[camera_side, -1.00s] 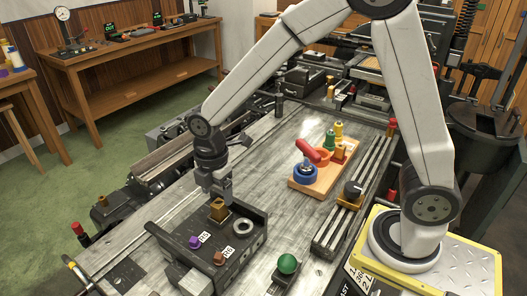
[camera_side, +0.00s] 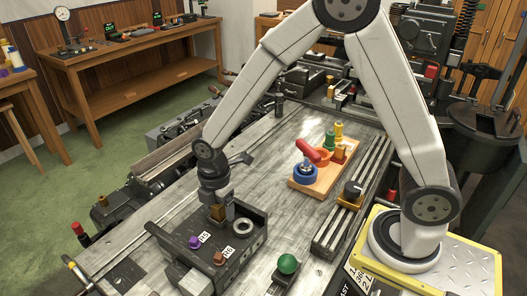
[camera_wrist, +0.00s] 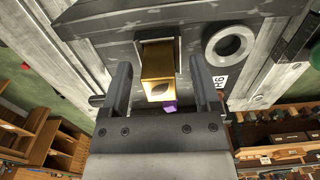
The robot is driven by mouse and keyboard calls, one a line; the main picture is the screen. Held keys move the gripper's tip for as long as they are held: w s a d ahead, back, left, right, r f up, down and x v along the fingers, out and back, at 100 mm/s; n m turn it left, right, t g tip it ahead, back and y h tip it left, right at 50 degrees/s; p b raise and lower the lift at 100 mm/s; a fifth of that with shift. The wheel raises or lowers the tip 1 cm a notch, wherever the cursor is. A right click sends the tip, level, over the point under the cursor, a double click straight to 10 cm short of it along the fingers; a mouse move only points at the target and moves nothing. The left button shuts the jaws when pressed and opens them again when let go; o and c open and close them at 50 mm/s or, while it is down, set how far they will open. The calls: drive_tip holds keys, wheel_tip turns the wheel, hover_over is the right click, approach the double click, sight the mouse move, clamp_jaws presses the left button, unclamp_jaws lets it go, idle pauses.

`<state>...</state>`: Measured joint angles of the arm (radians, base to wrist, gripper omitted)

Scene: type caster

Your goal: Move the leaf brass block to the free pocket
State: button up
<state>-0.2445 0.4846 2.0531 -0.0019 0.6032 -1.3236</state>
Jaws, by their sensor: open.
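The leaf brass block (camera_wrist: 158,75) is a gold, square-topped piece with a leaf mark on its face in the wrist view. It sits upright in a black fixture (camera_side: 180,262). In the side view the block (camera_side: 217,213) is partly hidden by my gripper (camera_side: 217,206). In the wrist view my gripper (camera_wrist: 160,70) is open, with one finger on each side of the block. Gaps show between the fingers and the block. I cannot tell which pocket is the free one.
The fixture also holds a purple piece (camera_side: 194,242), a copper-brown piece (camera_side: 219,258) and a grey ring (camera_side: 243,226). A wooden board (camera_side: 317,185) with coloured pieces lies farther back.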

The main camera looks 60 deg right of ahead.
clamp_jaws()
drive_tip(key=shift+r, duration=0.1)
idle(0.3)
drive_tip(key=shift+r, duration=0.75)
drive_tip(key=s+d+r, duration=0.2)
drive_tip(key=s+r, duration=0.9)
drive_tip(key=s, duration=0.2)
drive_tip(key=shift+s+d+r, duration=0.15)
drive_tip(key=shift+s+d, duration=0.2)
